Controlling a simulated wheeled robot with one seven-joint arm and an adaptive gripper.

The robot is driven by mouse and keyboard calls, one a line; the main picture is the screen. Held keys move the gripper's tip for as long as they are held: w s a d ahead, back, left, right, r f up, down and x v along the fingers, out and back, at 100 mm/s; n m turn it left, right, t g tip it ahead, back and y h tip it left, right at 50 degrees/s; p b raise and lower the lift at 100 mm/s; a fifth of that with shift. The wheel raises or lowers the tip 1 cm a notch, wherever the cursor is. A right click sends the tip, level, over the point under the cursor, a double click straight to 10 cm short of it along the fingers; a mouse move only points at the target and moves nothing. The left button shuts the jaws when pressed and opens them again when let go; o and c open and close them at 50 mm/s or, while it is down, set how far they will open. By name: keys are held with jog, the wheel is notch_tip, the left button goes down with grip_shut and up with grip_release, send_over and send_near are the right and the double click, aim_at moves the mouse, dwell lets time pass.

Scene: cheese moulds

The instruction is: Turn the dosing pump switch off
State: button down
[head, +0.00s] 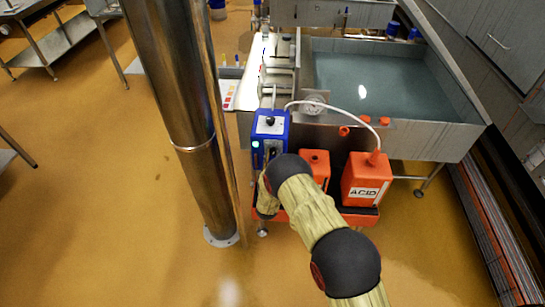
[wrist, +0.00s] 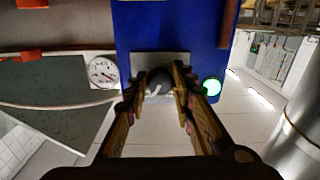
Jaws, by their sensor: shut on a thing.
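The dosing pump is a blue box (head: 270,127) on the near side of the basin stand in the head view, and its blue face (wrist: 190,35) fills the upper middle of the wrist view. A dark round switch knob (wrist: 159,86) with a pale pointer mark sits on a grey plate (wrist: 160,58) on that face. My gripper (wrist: 160,79) is shut on the knob, one finger on each side, partly covering it. A green lamp (wrist: 212,86) glows beside the plate and also shows in the head view (head: 256,144). My arm hides most of my gripper in the head view.
An orange container marked ACID (head: 366,180) and a smaller orange container (head: 317,165) stand right of the pump. A white hose runs over them. A water-filled basin (head: 390,82) lies behind. A steel column (head: 180,90) stands left, with open floor beyond.

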jog(key=n+b, duration=0.3)
jog(key=n, duration=0.3)
jog(key=n+b, duration=0.1)
jog(key=n, duration=0.4)
jog(key=shift+r+n, duration=0.1)
jog(key=shift+n, duration=0.2)
dwell(0.3)
jog(key=c, duration=1.6)
grip_release()
jog(key=shift+c, duration=0.2)
jog(key=shift+o, duration=0.7)
jog(key=shift+s, duration=0.1)
jog(key=s, duration=1.1)
jog(key=shift+s+a, duration=0.15)
jog(key=shift+s, duration=0.25)
